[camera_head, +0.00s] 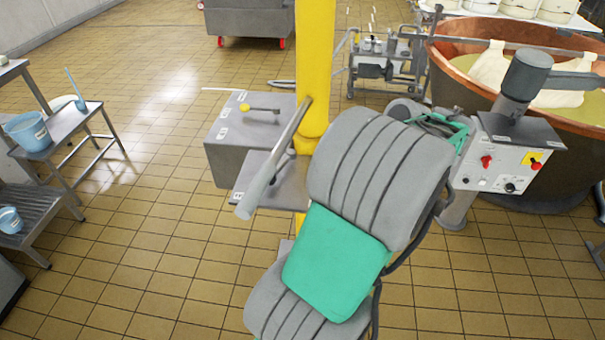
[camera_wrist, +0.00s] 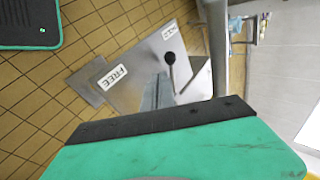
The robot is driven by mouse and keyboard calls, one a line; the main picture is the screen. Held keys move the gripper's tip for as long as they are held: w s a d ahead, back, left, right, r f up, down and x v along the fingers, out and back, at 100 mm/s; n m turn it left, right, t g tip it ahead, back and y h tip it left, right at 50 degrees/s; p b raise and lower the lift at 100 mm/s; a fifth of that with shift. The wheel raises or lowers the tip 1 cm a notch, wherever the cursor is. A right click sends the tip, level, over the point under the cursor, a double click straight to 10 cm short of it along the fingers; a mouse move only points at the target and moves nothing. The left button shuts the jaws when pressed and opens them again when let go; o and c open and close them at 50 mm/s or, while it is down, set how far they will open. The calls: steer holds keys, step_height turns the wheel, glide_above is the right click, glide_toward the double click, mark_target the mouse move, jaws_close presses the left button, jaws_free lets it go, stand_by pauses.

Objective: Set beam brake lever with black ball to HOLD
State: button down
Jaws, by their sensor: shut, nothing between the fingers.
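In the wrist view, the black ball (camera_wrist: 170,58) tops a short lever on a grey plate (camera_wrist: 140,50). A white label reading FREE (camera_wrist: 112,76) is at the plate's left. A smaller label (camera_wrist: 168,30) at the far edge is too small to read surely. The ball appears closer to this smaller label, but the viewing angle leaves the setting unclear. My gripper (camera_wrist: 157,82) is shut and empty, its narrow grey fingers pointing toward the plate just below the ball. I cannot tell whether they touch the lever. In the head view, the ball and my gripper are hidden.
A yellow post (camera_head: 315,60) stands beside the plate, with a slanted grey bar (camera_head: 272,165) over it. A grey box with a yellow-ball lever (camera_head: 260,109) is behind. A copper vat (camera_head: 450,55) and control box (camera_head: 500,150) stand right.

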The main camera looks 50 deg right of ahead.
steer(key=shift+m+t+h, duration=0.3)
steer(key=shift+m+t, duration=0.1)
steer(key=shift+m, duration=0.2)
steer(key=w+f+b, duration=0.2)
steer(key=f, duration=0.1)
steer(key=w+a+f+b, duration=0.1)
steer(key=w+f+b, duration=0.1)
steer(key=f, duration=0.1)
steer(key=w+f+b, duration=0.1)
steer(key=f+b, duration=0.2)
steer(key=shift+w+a+f, duration=0.4)
steer(key=w, duration=0.2)
steer(key=shift+w+a+p, duration=0.25)
steer(key=shift+w+p, duration=0.05)
steer(key=shift+w, duration=0.1)
steer(key=shift+w+a, duration=0.1)
steer(key=shift+w, duration=0.5)
